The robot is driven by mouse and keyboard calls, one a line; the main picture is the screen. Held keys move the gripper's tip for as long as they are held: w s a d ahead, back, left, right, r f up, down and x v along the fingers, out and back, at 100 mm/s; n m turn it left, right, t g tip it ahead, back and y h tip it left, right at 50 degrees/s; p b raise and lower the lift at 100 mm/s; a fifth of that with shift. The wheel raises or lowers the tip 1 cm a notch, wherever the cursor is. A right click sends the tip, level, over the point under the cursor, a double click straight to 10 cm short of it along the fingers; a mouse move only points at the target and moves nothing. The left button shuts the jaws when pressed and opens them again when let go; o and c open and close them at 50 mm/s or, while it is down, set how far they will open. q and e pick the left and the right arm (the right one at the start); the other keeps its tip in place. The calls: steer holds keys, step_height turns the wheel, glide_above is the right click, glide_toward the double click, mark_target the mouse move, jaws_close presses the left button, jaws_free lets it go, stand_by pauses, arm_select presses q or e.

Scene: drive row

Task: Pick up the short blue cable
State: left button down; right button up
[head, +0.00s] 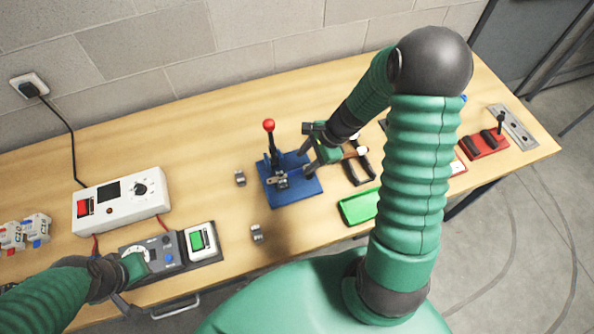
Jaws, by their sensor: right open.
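I cannot make out a short blue cable for certain. A small blue bit (463,98) shows at the right edge of my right arm, mostly hidden behind it; I cannot tell what it is. My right gripper (305,164) is open beside the right edge of a blue base plate (297,193). The plate carries a metal clamp and a lever with a red ball knob (268,125). Nothing shows held in the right gripper. My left gripper (124,296) is low at the left, by the table's front edge, and its fingers are too unclear to read.
Two small metal clips lie near the plate.

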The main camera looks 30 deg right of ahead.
mark_target(299, 170)
steer(key=x, duration=0.5)
steer(key=shift+s+d+f, duration=0.2)
steer(key=shift+s+d, duration=0.1)
steer(key=shift+w+a+f, duration=0.1)
steer(key=shift+w, duration=0.05)
jaws_close()
